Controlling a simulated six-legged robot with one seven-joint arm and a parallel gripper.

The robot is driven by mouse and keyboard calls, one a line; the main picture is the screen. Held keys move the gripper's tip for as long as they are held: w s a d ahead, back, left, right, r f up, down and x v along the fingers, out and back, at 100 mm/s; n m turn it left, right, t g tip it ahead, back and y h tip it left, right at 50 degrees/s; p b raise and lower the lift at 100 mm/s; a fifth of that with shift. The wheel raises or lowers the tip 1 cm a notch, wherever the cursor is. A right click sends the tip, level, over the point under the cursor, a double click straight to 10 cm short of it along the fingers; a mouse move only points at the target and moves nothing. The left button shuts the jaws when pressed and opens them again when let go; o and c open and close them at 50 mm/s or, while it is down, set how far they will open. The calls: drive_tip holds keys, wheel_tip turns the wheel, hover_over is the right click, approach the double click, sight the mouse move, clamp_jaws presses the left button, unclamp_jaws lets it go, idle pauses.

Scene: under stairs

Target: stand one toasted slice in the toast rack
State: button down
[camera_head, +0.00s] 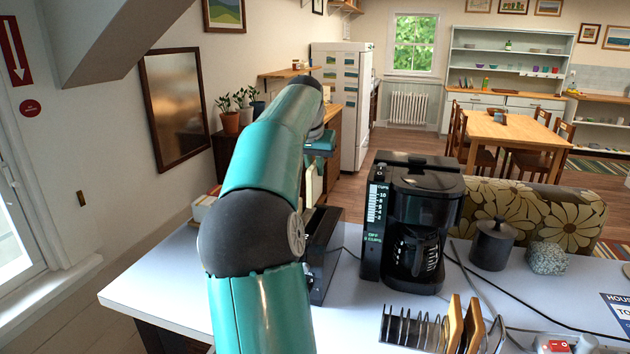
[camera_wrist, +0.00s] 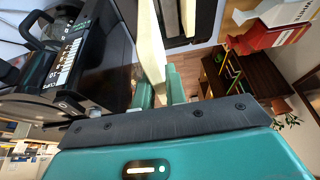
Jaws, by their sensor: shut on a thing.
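My gripper (camera_wrist: 160,92) is shut on a pale bread slice (camera_wrist: 149,42), seen edge-on between the teal fingers in the wrist view. In the head view the slice (camera_head: 310,183) shows partly behind my arm, above the black toaster (camera_head: 325,262). The toaster (camera_wrist: 205,22) also shows beyond the slice in the wrist view. A second pale strip (camera_wrist: 188,14) lies at the toaster; I cannot tell if it is another slice. The wire toast rack (camera_head: 402,328) stands at the table's front, right of my arm. Two browned slices (camera_head: 453,322) stand upright in its right part. Its left slots look empty.
A black coffee maker (camera_head: 425,205) stands between the toaster and a dark lidded pot (camera_head: 492,245). A grey textured lump (camera_head: 547,258) sits right of the pot. Cables cross the white table (camera_head: 160,290). A power strip with a red switch (camera_head: 558,345) lies right of the rack.

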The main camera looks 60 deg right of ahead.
drive_tip(key=shift+r, duration=2.7)
